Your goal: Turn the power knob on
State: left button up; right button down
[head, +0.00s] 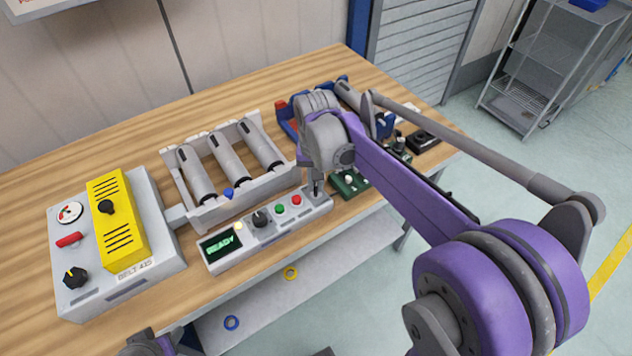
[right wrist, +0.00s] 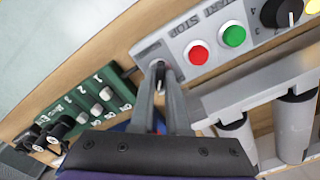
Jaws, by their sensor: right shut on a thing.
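A grey control panel (head: 226,257) with a lit READY display (head: 220,243) lies along the table's front edge. My right gripper (head: 316,188) is at the panel's right end, pointing down. In the right wrist view its fingers (right wrist: 163,72) close on a small knob at the panel's end, beside the red STOP button (right wrist: 197,53) and the green START button (right wrist: 233,34). The fingers hide most of this knob, so its setting cannot be read. Of my left arm only a grey and purple part shows at the bottom edge; its fingers are out of view.
A black dial (head: 262,217) sits on the same panel. A rack of grey rollers (head: 228,157) stands behind it. A yellow-covered BELT box (head: 118,225) is at the left. A green switch board (head: 350,184) lies close right of my right gripper.

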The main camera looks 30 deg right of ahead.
aim_at(316, 187)
jog(key=shift+m, duration=1)
jog(key=c, duration=0.9)
grip_release()
notch_tip(316, 187, up, 11)
jog(key=shift+p, duration=0.4)
jog(key=shift+s+f, duration=0.1)
jog(key=shift+f, duration=0.05)
jog(key=s+a+f+n+t, duration=0.2)
jog(key=s+a+f+n, duration=0.1)
jog(key=s+f, duration=0.3)
jog(key=s+a+f+n+t, duration=0.3)
jog(key=s+f+n, duration=0.2)
jog(key=s, duration=0.4)
jog(key=shift+s+a+f+p, duration=0.3)
jog(key=shift+a+f+p, duration=0.1)
jog(key=shift+f, duration=0.3)
